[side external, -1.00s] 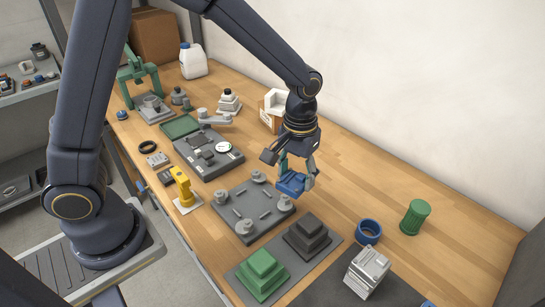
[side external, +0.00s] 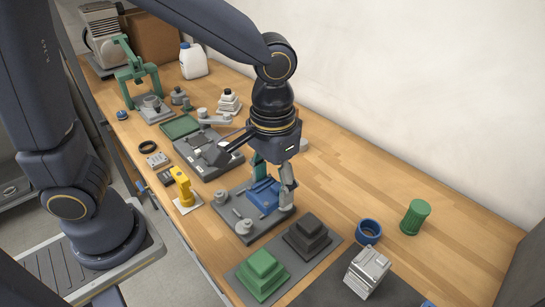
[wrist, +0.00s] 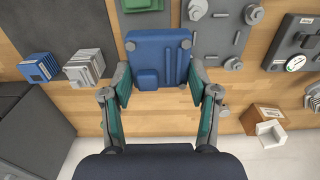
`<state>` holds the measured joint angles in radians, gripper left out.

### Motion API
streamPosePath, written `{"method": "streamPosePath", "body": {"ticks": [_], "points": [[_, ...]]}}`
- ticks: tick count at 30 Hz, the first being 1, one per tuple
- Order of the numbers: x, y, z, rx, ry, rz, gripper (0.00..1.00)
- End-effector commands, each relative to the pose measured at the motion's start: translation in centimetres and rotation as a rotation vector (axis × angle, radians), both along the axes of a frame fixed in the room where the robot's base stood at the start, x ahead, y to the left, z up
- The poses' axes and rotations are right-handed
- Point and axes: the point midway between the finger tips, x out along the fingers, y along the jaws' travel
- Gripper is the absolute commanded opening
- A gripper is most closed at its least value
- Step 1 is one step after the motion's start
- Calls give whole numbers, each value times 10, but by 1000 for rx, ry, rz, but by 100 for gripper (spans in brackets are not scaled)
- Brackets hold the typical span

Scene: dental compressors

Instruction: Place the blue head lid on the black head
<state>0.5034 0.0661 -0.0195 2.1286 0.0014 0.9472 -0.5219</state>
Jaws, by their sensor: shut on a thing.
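The blue head lid (side external: 264,195) is held between the fingers of my gripper (side external: 271,184), above or in front of the grey peg plate in the side view. In the wrist view the lid (wrist: 158,48) shows its face with raised ribs and a square block, between the two green-padded fingertips (wrist: 159,82). The black head (side external: 307,236) is a dark stepped block on a grey mat, to the lower right of the lid in the side view. I cannot tell the lid's exact height above the plate.
The grey peg plate (side external: 222,212) has round posts and small bars. A green stepped block (side external: 262,274) stands beside the black head. A blue ring (side external: 369,231), a green ribbed cylinder (side external: 415,217) and a silver finned block (side external: 366,270) stand to the right.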

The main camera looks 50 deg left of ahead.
Motion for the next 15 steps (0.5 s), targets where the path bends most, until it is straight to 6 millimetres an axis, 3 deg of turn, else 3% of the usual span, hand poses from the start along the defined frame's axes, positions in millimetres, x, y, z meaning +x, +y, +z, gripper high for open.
{"method": "streamPosePath", "body": {"ticks": [6,11,15], "points": [[51,-20,-35,3,5,0,20],[72,-29,-62,2,3,1,20],[81,-32,-72,0,-1,2,20]]}}
